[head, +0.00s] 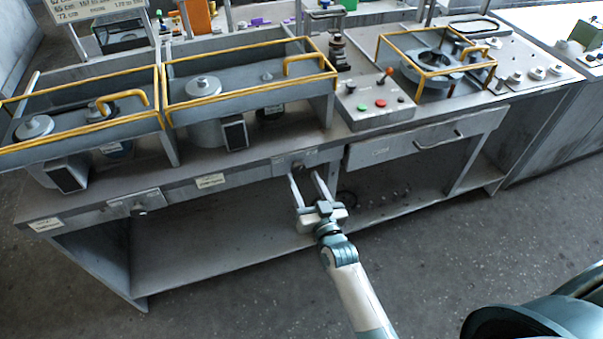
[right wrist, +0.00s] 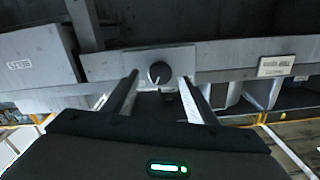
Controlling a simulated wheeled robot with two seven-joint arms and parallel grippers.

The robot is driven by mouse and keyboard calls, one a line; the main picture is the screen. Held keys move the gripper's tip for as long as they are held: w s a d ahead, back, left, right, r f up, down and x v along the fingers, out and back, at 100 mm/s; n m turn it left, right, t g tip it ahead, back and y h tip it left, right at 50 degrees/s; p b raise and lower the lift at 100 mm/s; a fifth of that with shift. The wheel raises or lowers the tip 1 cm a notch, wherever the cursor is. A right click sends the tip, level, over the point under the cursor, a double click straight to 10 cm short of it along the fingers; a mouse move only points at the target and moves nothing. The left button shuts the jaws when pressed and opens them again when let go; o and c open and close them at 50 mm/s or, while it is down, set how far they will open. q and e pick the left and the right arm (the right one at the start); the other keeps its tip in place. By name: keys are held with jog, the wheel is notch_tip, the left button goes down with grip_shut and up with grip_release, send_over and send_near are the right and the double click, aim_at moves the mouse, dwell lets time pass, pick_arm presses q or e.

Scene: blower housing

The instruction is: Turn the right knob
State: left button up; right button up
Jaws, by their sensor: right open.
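The right knob (right wrist: 159,73) is a small dark round knob with a light pointer mark, on a grey plate in the right wrist view. In the head view its plate (head: 294,160) is on the bench's front edge, and the knob is small and hard to make out. My right gripper (head: 303,176) is open, its two fingers reaching toward the plate. In the right wrist view the fingers of the right gripper (right wrist: 159,80) stand on either side of the knob, with gaps visible. I cannot tell how far the tips are from the plate. My left gripper is out of view.
Another knob plate (head: 137,203) is on the front edge further left. A drawer (head: 425,139) with a handle is to the right. Yellow-railed bays (head: 250,90) and a button box (head: 375,103) stand on the bench. The floor in front is clear.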

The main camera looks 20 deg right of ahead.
jog(key=shift+w, duration=1.3)
jog(key=c, duration=1.1)
jog(key=shift+o, duration=0.2)
jog(key=shift+r+n+p, duration=0.1)
jog(key=shift+n+p, duration=0.55)
jog(key=shift+n, duration=0.35)
jog(key=n, duration=0.3)
jog(key=o, duration=1.1)
jog(key=shift+c, duration=0.2)
jog(key=shift+s, duration=0.15)
